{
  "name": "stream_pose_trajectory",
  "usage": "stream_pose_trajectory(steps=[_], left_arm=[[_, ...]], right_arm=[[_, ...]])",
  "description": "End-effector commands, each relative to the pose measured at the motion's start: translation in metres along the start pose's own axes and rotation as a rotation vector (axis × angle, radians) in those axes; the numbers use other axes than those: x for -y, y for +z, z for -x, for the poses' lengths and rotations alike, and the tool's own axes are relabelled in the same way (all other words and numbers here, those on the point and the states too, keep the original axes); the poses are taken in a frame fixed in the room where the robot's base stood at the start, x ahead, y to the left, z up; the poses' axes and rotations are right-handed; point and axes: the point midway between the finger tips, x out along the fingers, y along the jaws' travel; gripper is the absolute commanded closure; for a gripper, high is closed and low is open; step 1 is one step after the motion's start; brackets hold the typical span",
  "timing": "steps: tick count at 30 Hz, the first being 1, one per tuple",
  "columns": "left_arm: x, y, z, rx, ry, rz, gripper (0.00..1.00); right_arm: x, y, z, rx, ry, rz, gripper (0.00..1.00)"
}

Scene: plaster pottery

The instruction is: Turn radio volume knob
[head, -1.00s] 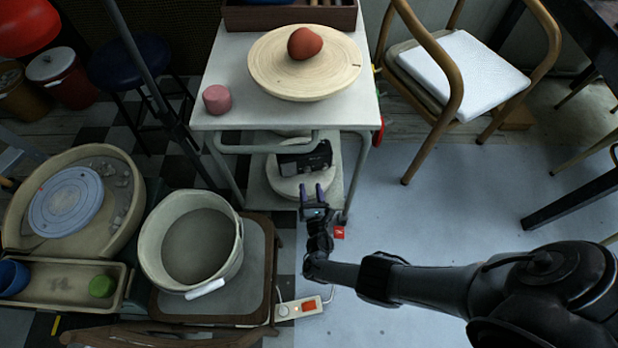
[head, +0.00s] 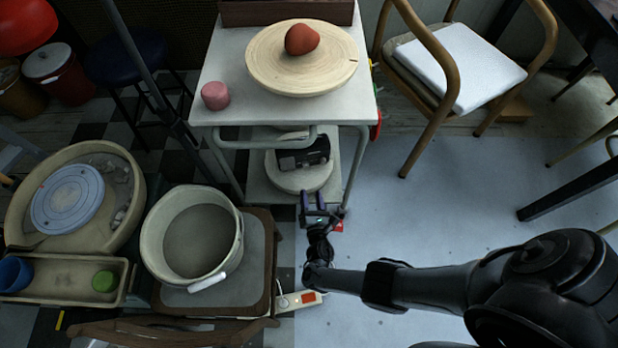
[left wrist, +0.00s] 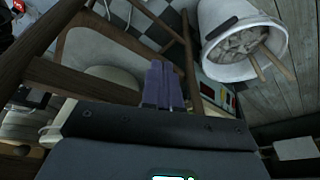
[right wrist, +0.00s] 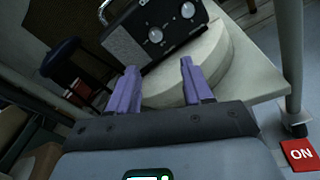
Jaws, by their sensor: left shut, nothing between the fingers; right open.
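The radio (head: 303,155) is a dark box with a carry handle. It stands on a round pale plinth (head: 300,181) on the lower shelf of the white table. In the right wrist view the radio (right wrist: 150,32) shows silver knobs, one at the left (right wrist: 155,35) and one at the right (right wrist: 187,10). My right gripper (head: 319,201) is open with purple fingers, in front of and below the radio, apart from it. In its own wrist view the fingers (right wrist: 158,92) point toward the plinth and radio. My left gripper (left wrist: 163,85) is shut and empty, away from the radio; the head view does not show it.
The white tabletop (head: 215,75) and its legs frame the shelf. A red ON tag (right wrist: 300,154) lies by a leg. A bucket (head: 195,235) stands at left, a wooden chair (head: 440,120) at right. The floor (head: 440,210) at right is mostly clear.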

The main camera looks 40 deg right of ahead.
Motion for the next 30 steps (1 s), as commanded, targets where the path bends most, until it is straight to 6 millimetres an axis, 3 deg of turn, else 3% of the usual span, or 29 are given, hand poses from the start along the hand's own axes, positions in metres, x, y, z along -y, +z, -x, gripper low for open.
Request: stream_pose_trajectory(steps=[5, 10, 18, 24, 30], left_arm=[[0.0, 0.0, -0.001, 0.0, 0.0, 0.0, 1.0], [-0.001, 0.001, -0.003, 0.0, 0.002, 0.003, 1.0], [-0.003, 0.001, -0.004, -0.002, 0.009, 0.012, 1.0], [-0.003, 0.001, -0.005, -0.002, 0.01, 0.012, 1.0], [-0.003, 0.002, -0.009, -0.002, 0.008, 0.01, 1.0]], right_arm=[[0.006, -0.009, 0.003, -0.037, -0.092, -0.46, 0.5], [0.007, -0.01, 0.003, -0.054, -0.211, -1.06, 0.5], [-0.006, 0.018, 0.0, -0.027, -0.365, -1.904, 0.5], [-0.016, 0.041, -0.002, -0.006, -0.428, -2.272, 0.5], [-0.02, 0.049, -0.006, 0.002, -0.452, -2.407, 0.5]])
